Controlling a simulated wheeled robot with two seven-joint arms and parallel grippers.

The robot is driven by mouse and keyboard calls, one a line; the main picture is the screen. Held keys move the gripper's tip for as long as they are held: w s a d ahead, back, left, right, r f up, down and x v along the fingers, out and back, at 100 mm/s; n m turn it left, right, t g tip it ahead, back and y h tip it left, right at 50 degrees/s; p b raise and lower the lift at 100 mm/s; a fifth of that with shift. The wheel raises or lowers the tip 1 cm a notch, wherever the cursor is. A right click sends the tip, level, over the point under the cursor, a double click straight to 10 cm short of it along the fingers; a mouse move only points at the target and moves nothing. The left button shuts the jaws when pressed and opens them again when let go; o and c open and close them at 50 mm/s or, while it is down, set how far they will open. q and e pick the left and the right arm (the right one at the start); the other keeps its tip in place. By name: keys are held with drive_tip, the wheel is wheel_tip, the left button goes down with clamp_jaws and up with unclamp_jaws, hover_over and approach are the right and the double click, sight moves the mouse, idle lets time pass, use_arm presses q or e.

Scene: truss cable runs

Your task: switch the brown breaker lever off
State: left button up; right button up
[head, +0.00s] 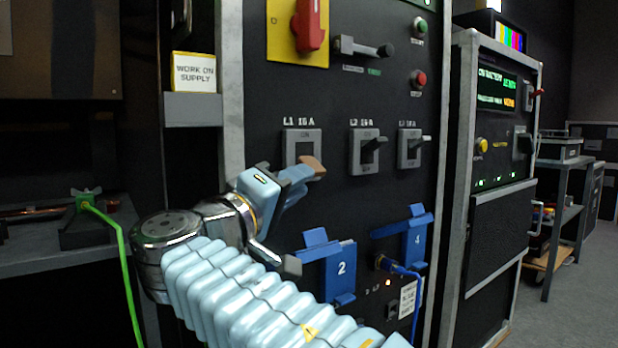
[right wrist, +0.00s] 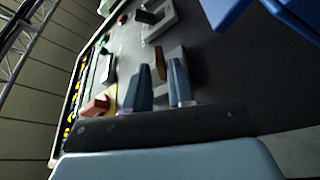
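The brown breaker lever (head: 313,166) sticks out from the L1 breaker (head: 302,136), the left one of the row on the black panel. My right gripper (head: 297,181) is at this lever, just below the L1 frame, and hides part of it. In the right wrist view the two blue fingers (right wrist: 161,80) stand apart. The brown lever (right wrist: 159,62) shows in the gap between their tips, with gaps at its sides. Contact cannot be made out. My left gripper is not in view.
The L2 breaker (head: 364,152) and L3 breaker (head: 409,148), with dark levers, sit to the right. A red handle (head: 309,25) on a yellow plate is above. Blue covers marked 2 (head: 341,270) and 4 (head: 417,240) stick out below. A green cable (head: 124,260) hangs at left.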

drive_tip(key=v, duration=0.9)
drive_tip(key=shift+s, duration=0.25)
drive_tip(key=shift+a, duration=0.1)
